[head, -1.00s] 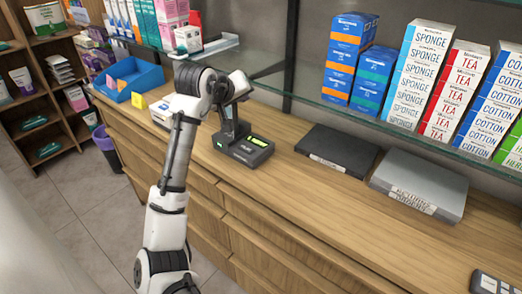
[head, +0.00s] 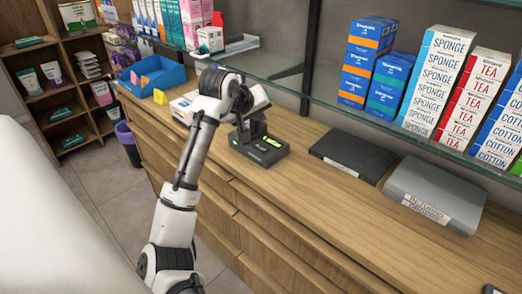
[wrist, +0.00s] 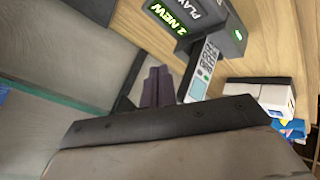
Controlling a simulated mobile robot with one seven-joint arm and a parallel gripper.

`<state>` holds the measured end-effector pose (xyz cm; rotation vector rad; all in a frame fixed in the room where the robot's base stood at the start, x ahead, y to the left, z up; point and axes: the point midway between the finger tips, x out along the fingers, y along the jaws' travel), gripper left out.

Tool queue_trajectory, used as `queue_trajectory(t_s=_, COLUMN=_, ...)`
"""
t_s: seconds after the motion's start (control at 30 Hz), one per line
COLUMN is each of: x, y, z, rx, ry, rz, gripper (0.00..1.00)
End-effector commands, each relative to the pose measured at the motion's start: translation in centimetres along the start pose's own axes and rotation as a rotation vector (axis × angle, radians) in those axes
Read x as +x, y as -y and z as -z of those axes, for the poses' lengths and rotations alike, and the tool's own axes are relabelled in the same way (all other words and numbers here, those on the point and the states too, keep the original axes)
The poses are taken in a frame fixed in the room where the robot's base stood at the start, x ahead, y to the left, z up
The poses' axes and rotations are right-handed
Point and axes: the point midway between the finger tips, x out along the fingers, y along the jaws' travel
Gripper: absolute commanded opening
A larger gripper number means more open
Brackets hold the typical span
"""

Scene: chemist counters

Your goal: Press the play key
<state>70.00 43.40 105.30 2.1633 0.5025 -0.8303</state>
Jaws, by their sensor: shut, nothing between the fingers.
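The dark answering machine (head: 262,150) sits on the wooden counter, with a lit green display (head: 273,142). In the wrist view its display reads "2 NEW" (wrist: 171,18), beside a grey part marked PLAY (wrist: 196,8), cut by the top edge. I cannot tell whether this marking is on the key itself. A handset with a light keypad (wrist: 202,72) stands at the machine. My gripper (wrist: 158,86) is shut and empty, its dark fingers left of the handset and short of the machine in the picture.
A white box (head: 184,106) and a blue tray (head: 150,76) lie left of the machine. A black flat case (head: 350,155) and a grey one (head: 434,193) lie right. A glass shelf (head: 330,105) with boxes overhangs the counter's back.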

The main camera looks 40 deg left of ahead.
Motion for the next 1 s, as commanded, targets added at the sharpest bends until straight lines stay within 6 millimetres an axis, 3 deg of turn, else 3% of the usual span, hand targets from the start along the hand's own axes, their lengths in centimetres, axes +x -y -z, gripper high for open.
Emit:
queue_trajectory(t_s=0.5, x=4.9, y=3.5, z=-3.6, rx=0.0, ry=0.001, rz=-0.001, gripper=0.0)
queue_trajectory(t_s=1.0, x=5.3, y=3.9, z=-3.9, rx=0.001, ry=0.0, rz=0.001, gripper=0.0)
